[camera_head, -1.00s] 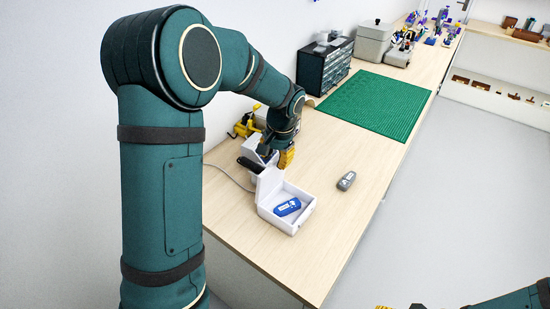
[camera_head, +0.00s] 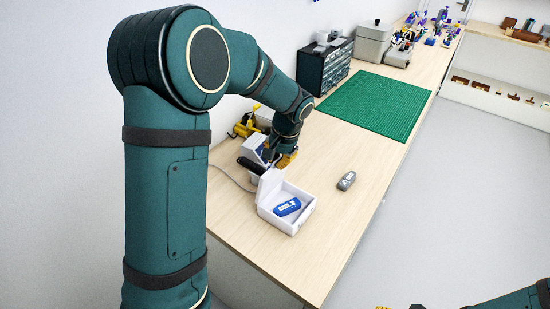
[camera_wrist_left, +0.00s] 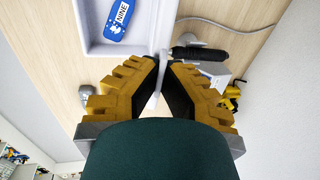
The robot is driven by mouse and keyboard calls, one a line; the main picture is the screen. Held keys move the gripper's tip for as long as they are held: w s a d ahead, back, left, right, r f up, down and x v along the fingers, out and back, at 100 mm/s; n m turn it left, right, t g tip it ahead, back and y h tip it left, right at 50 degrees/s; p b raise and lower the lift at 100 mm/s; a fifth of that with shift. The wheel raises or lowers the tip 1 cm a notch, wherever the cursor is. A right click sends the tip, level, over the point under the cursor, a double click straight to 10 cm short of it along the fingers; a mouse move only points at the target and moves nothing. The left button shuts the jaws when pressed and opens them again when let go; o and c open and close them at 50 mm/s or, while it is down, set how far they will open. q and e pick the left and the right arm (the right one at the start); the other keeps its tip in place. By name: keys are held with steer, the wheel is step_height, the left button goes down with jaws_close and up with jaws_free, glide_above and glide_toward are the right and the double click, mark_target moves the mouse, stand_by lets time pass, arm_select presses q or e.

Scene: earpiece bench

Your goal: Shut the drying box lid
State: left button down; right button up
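The white drying box (camera_head: 294,226) stands on the bench with its lid (camera_head: 267,187) raised at the back left. A blue earpiece case (camera_head: 287,206) lies inside; it also shows, marked NINE, in the left wrist view (camera_wrist_left: 118,20). My left gripper (camera_wrist_left: 163,63) has its yellow fingers apart by a narrow gap, with the lid's thin white edge (camera_wrist_left: 164,30) seen in line with that gap. Contact with the lid cannot be made out. In the head view my left gripper (camera_head: 282,160) is low, just beyond the lid. Of my right gripper only a sliver shows at the bottom edge.
A white device with a black handle (camera_head: 251,165) and yellow tool (camera_head: 245,124) stand close behind the lid. A grey case (camera_head: 346,181) lies to the right. A green mat (camera_head: 375,105) and drawer cabinet (camera_head: 324,66) are farther back. The bench front is clear.

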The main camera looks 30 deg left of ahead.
arm_select(q)
steer(key=d, duration=0.1)
steer(key=d+f+y+b, duration=0.1)
steer(key=d, duration=0.1)
steer(key=d+y+b, duration=0.1)
steer(key=shift+s+d+f, duration=0.2)
steer(key=shift+s+f, duration=0.05)
steer(key=shift+f, duration=0.05)
steer(key=c, duration=1.2)
jaws_free()
steer(key=shift+o, duration=0.3)
steer(key=v, duration=1.2)
steer(key=shift+s, duration=0.1)
